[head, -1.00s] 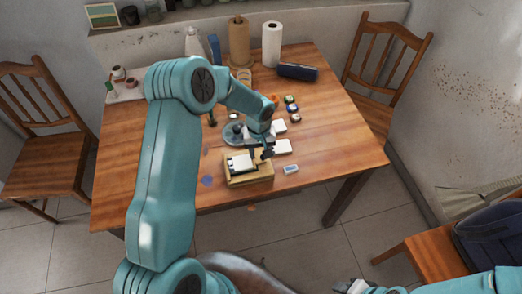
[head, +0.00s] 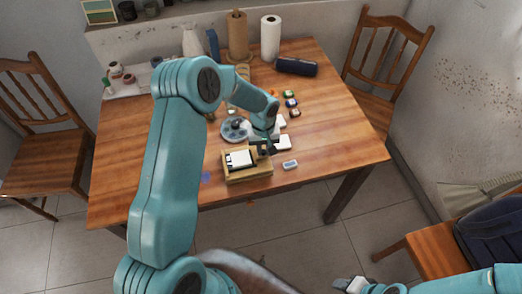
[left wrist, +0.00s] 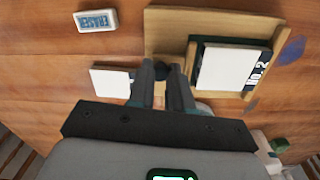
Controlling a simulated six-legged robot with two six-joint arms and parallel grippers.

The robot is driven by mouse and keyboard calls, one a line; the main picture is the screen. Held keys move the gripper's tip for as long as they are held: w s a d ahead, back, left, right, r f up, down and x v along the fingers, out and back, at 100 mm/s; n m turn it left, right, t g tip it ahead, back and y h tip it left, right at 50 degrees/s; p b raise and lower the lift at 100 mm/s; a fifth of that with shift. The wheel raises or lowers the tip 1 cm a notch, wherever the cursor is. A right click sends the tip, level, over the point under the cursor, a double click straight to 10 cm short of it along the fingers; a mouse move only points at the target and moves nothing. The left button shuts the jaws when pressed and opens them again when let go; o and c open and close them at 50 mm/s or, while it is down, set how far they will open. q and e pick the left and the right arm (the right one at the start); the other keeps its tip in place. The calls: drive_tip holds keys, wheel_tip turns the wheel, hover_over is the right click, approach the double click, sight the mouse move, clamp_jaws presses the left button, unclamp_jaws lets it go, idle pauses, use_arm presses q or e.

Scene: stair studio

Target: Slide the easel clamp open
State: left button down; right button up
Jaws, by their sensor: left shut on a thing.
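The wooden easel (head: 262,177) lies near the table's front edge, with a white card (head: 239,158) in a dark frame on it. My left gripper (head: 267,148) is at the easel's right side. My right gripper (head: 350,284) is at the bottom edge, away from the table.
A white eraser (head: 290,165) lies right of the easel. White blocks (head: 283,143) and a round grey dish (head: 234,130) are close behind the gripper.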

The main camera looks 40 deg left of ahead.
use_arm(q)
drive_tip(key=shift+w+d+f, duration=0.1)
drive_tip(key=shift+w+d, duration=0.25)
drive_tip(key=shift+w, duration=0.15)
drive_tip(key=c, duration=1.4)
unclamp_jaws()
drive_tip(key=o, duration=0.4)
drive_tip(key=shift+c, duration=0.2)
drive_tip(key=shift+w+d, duration=0.1)
drive_tip(key=shift+d, duration=0.05)
drive_tip(key=shift+s+a+r, duration=0.2)
drive_tip(key=shift+r, duration=0.15)
wheel_tip(320, 180, up, 16)
drive_tip(key=b, duration=0.2)
use_arm(e)
wheel_tip(320, 180, down, 3)
drive_tip(key=shift+w+f, duration=0.1)
drive_tip(key=shift+w, duration=0.05)
use_arm(q)
drive_tip(key=shift+w+f, duration=0.1)
